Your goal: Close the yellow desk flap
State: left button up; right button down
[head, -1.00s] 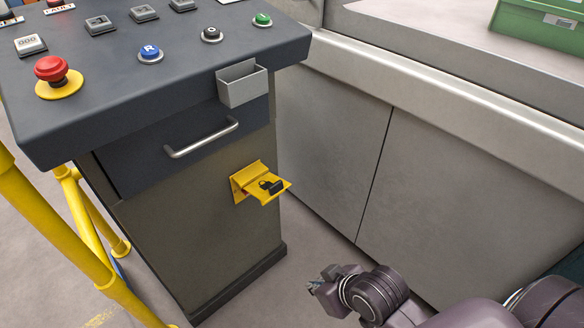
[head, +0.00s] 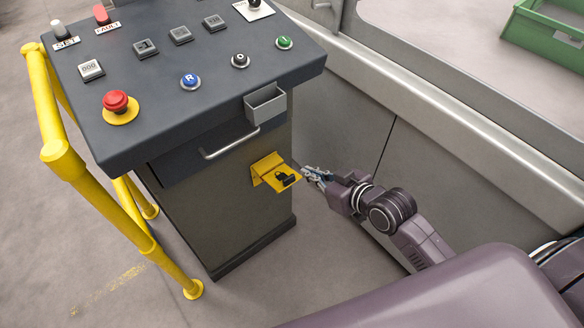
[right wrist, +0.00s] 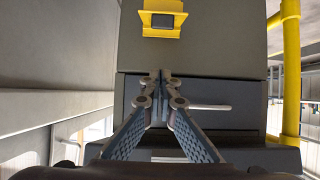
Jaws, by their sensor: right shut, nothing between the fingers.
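The yellow desk flap (head: 284,178) is on the front of the dark control desk (head: 225,215), below the drawer handle. It stands out from the desk front, with a black latch-like piece on it. It also shows in the right wrist view (right wrist: 161,20), at the top. My right gripper (head: 306,170) is beside the flap's right outer edge in the head view. Its fingers are shut and empty. In the right wrist view the closed fingertips (right wrist: 160,76) show with a gap in the picture between them and the flap. I cannot tell whether they touch it. My left gripper is not in view.
A drawer with a metal handle (head: 231,146) and a small grey bin (head: 265,103) are above the flap. A red emergency button (head: 116,102) is on the desk top. Yellow railing (head: 110,200) stands left. Grey machine panels (head: 345,135) stand behind my right arm.

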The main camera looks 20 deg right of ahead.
send_over(292, 176)
jog(key=f, duration=0.4)
jog(key=shift+s+a+f, duration=0.35)
jog(key=shift+a, duration=0.05)
notch_tip(292, 176, down, 3)
jog(key=shift+s+r, duration=0.15)
jog(key=shift+r, duration=0.05)
jog(key=shift+s+d+f, duration=0.15)
jog(key=shift+s+f, duration=0.05)
jog(key=shift+f, duration=0.55)
jog(key=shift+s+f, duration=0.1)
